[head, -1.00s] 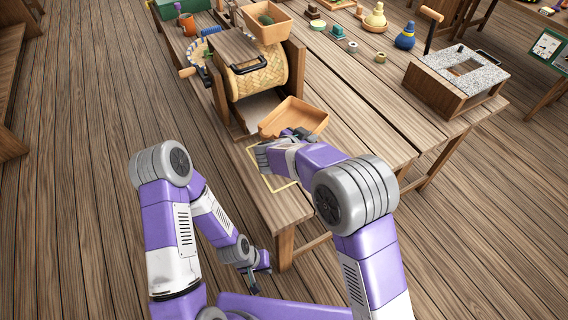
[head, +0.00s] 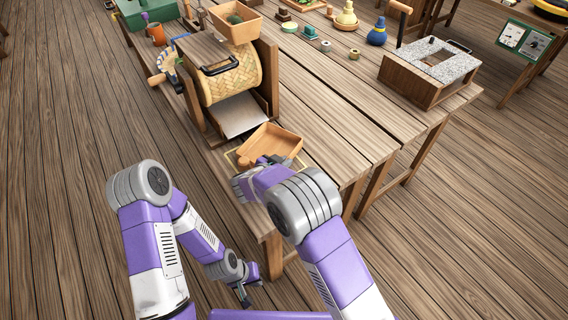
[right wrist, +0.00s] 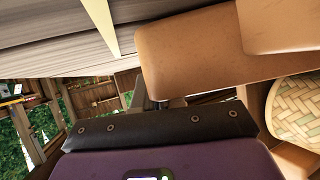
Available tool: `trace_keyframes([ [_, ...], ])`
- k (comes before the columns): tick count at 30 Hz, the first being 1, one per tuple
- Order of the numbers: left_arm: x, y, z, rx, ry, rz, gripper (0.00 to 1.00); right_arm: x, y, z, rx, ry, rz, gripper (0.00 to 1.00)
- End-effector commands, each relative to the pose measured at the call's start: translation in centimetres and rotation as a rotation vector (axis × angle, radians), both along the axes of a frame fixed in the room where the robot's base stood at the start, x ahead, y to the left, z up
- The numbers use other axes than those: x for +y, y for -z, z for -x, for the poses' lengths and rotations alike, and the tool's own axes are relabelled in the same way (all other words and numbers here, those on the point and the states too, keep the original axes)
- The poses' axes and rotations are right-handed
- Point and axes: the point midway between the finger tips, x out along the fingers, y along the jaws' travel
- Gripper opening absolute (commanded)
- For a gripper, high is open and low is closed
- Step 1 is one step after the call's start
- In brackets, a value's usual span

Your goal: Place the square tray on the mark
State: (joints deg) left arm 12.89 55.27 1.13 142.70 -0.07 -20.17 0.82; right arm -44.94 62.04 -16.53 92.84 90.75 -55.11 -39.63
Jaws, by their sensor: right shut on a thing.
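The square tray (head: 272,141) is a shallow orange-brown open box, seen empty. My right gripper (head: 264,162) is shut on its near edge. The tray is level or nearly so at the table's near end. The mark (head: 229,154) is a thin yellow outline on the tabletop; its left corner shows beside the tray, and my right arm and the tray hide much of the rest. I cannot tell whether the tray touches the table. The right wrist view shows the tray's wall (right wrist: 190,60) beside a yellow line (right wrist: 104,24). My left gripper (head: 245,293) hangs low beside the table, its finger gap unclear.
A wooden device with a woven drum (head: 232,78) stands just behind the tray, with a pale sheet (head: 240,115) below the drum. A tan box (head: 236,27) sits on top. A stone-topped wooden box (head: 430,72) stands right. The tabletop right of the tray is bare.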

Motion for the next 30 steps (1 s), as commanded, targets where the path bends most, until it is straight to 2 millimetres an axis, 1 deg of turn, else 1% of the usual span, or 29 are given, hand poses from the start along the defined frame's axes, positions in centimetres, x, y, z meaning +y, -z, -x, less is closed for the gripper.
trace_keyframes([
  [2, 0.0, -0.1, 0.0, 0.0, 0.0, 0.0, 0.0, 0.0, -0.2, 0.0, -0.002, 0.0, -0.001, 0.0],
  [7, 0.0, -0.1, 0.0, 0.0, 0.0, 0.0, 0.0, 0.0, 0.3, 0.0, -0.001, 0.0, 0.001, 0.0],
  [8, 0.0, -0.1, 0.0, 0.0, 0.0, 0.0, 0.0, 0.0, 0.3, 0.0, 0.0, 0.0, 0.001, 0.14],
  [12, 0.0, -0.1, 0.0, 0.0, 0.0, 0.0, 0.0, 0.0, 0.3, 0.0, 0.0, 0.0, 0.001, 0.35],
  [20, 0.0, -0.1, 0.0, 0.0, 0.0, 0.0, 0.0, 0.0, 0.2, 0.0, 0.0, 0.0, 0.001, 0.35],
  [23, 0.0, -0.1, 0.0, 0.0, 0.0, 0.0, 0.0, 0.0, -0.3, 0.0, -0.001, -0.001, 0.0, 0.35],
  [26, 0.0, -0.6, 0.0, 0.0, 0.0, 0.0, 0.0, 0.7, -1.0, 1.0, 0.0, -0.002, 0.0, 0.35],
  [30, 0.0, -1.4, 0.0, 0.0, 0.0, 0.0, 0.0, 2.1, -2.5, 3.2, 0.0, -0.005, 0.001, 0.35],
])
